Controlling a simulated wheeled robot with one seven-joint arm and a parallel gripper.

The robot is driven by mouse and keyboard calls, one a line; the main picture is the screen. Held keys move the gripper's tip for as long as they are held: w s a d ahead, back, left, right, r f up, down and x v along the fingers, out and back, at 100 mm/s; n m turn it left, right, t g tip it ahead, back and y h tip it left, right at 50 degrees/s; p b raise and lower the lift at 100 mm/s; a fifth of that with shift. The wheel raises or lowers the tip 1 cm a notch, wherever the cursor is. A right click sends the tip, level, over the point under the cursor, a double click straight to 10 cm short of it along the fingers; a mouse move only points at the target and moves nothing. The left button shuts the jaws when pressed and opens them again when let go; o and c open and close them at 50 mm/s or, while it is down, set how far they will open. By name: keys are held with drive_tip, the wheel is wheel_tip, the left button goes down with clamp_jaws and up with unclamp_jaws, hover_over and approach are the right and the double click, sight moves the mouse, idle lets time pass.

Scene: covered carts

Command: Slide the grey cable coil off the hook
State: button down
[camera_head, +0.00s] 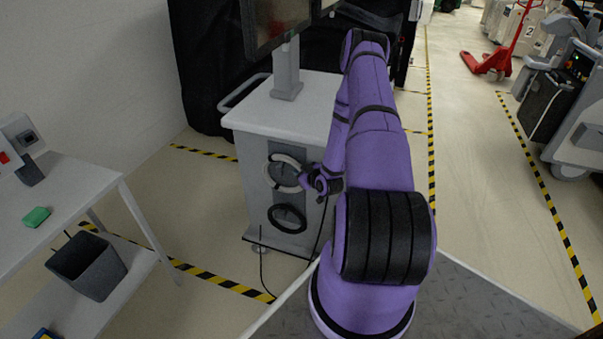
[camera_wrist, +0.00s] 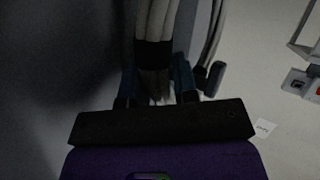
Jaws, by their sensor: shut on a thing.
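The grey cable coil (camera_head: 283,157) is at the upper part of the cart's side panel, above a black coil (camera_head: 288,228). My gripper (camera_head: 308,181) is at the coil's right side. In the wrist view, my gripper's fingers (camera_wrist: 157,84) are closed on either side of the grey coil's strands (camera_wrist: 157,18), by a black band around them. More strands of the coil show to the right. A blue-grey piece (camera_wrist: 215,80), possibly the hook's end, shows beside them. I cannot tell clearly how the coil sits on the hook.
The grey cart (camera_head: 320,118) has a screen on a post above it. A black cable hangs down to the floor. A white table (camera_head: 85,187) with a green block (camera_head: 37,217) stands at the left, with a dark bin (camera_head: 88,266) on its lower shelf. The floor between is open.

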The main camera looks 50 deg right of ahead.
drive_tip(key=shift+r, duration=0.65)
drive_tip(key=shift+a, duration=0.15)
drive_tip(key=s+a, duration=0.3)
drive_tip(key=a, duration=0.6)
drive_tip(key=shift+s, duration=0.4)
idle(0.6)
